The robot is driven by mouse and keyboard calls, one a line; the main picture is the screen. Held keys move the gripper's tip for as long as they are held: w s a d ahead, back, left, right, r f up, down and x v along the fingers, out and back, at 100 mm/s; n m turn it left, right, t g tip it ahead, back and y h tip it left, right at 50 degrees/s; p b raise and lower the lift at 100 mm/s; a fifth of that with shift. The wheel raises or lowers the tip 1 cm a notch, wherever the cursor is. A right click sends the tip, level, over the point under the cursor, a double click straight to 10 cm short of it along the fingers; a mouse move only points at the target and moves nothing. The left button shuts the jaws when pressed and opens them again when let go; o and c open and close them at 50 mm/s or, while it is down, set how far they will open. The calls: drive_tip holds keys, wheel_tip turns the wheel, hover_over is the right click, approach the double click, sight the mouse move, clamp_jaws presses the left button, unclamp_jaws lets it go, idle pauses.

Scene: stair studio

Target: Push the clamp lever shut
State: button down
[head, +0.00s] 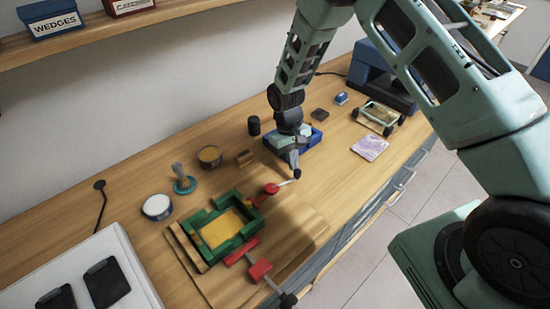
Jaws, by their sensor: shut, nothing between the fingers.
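A green frame (206,216) with a yellow bed (222,228) lies on a wooden board on the bench. A red clamp part (271,188) sits at its upper right corner. From it a pale lever (284,183) sticks out to the right, with a dark knob (297,174) at its end. A second red clamp part (260,270) at the front has a grey bar and a dark end (288,299). My gripper (293,165) points down and is shut and empty, right at the dark knob. I cannot tell whether they touch.
A blue tray (307,139) stands just behind my gripper. A white round tin (157,207), a brush (181,180) and a brown tin (210,157) stand left and behind the frame. A purple card (370,148) lies to the right. The wooden board (300,226) right of the frame is bare.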

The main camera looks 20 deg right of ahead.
sight(300, 173)
drive_tip(key=s+m, duration=0.1)
drive_tip(key=m, duration=0.1)
drive_tip(key=s+d+m+y+b, duration=0.1)
drive_tip(key=s+m, duration=0.1)
drive_tip(key=shift+s+m, duration=0.25)
drive_tip(key=shift+m, duration=0.05)
drive_tip(key=shift+s+a+m+y+b, duration=0.15)
drive_tip(key=shift+s+m+y+b, duration=0.15)
drive_tip(key=shift+s+m, duration=0.65)
drive_tip(key=shift+s+a+m+y+b, duration=0.15)
drive_tip(key=shift+s+m+y, duration=0.15)
drive_tip(key=shift+s+m, duration=0.6)
drive_tip(key=shift+w+m, duration=0.2)
drive_tip(key=shift+m, duration=0.15)
drive_tip(key=shift+r, duration=0.15)
drive_tip(key=b+v, duration=0.3)
drive_tip(key=v, duration=1.4)
drive_tip(key=shift+s+r, duration=0.2)
drive_tip(key=shift+s, duration=0.05)
